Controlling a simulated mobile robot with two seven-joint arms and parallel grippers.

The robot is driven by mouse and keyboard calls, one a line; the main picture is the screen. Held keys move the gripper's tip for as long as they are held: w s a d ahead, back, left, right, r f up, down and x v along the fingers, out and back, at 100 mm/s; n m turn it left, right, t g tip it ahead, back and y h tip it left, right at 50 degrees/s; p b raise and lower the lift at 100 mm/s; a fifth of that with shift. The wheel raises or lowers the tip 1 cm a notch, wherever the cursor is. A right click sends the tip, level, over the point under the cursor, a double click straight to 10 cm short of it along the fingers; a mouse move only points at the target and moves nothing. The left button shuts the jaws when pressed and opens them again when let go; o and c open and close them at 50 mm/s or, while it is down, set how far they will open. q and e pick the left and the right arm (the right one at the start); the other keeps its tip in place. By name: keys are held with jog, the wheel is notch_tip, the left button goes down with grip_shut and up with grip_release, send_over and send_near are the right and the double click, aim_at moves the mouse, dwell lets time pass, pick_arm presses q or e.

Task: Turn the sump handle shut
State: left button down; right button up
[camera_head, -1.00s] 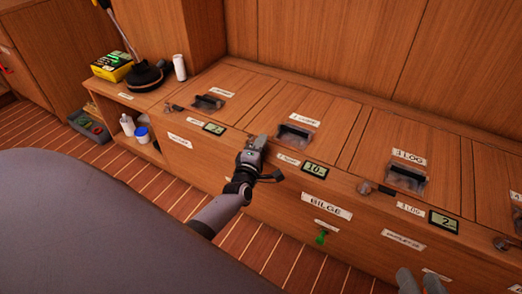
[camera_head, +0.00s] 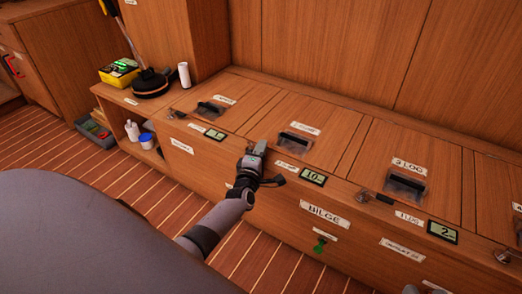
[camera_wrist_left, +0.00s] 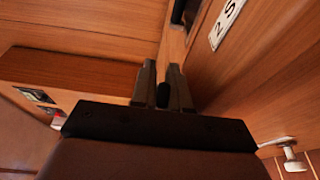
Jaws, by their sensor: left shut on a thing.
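My left gripper (camera_head: 259,149) is at the front top edge of the wooden bench, beside the middle lid and left of the display reading 10 (camera_head: 313,177). In the left wrist view its two fingers (camera_wrist_left: 164,88) are closed around a dark handle grip (camera_wrist_left: 163,96). In the head view the gripper hides this handle, so its angle cannot be told. The label starting "2 S" (camera_wrist_left: 227,20) shows in the wrist view, and the middle lid's label (camera_head: 306,128) is blurred.
The 3 LOG lid's dark handle (camera_head: 383,198) lies to the right, beside another display (camera_head: 442,231). The left lid has its own handle (camera_head: 181,113). Bottles stand on the left shelf.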

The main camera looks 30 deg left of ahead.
pick_arm(q)
jog(key=c, duration=1.5)
grip_release()
jog(key=shift+a, duration=0.1)
jog(key=shift+s, duration=0.15)
pick_arm(e)
jog(key=shift+r, duration=0.15)
pick_arm(q)
jog(key=shift+s+d+r+p, duration=0.1)
jog(key=shift+s+d+p, duration=0.1)
jog(key=shift+s+p, duration=0.15)
jog(key=shift+p+v, duration=1.7)
jog(key=shift+v, duration=1.4)
pick_arm(e)
jog(key=shift+w+a+m+g+y, duration=0.15)
jog(key=shift+a+m+g, duration=0.15)
jog(key=shift+a, duration=0.2)
jog(key=shift+w+a+m+g+y, duration=0.1)
jog(key=shift+a+m+g+y, duration=0.1)
jog(key=shift+a+g, duration=0.25)
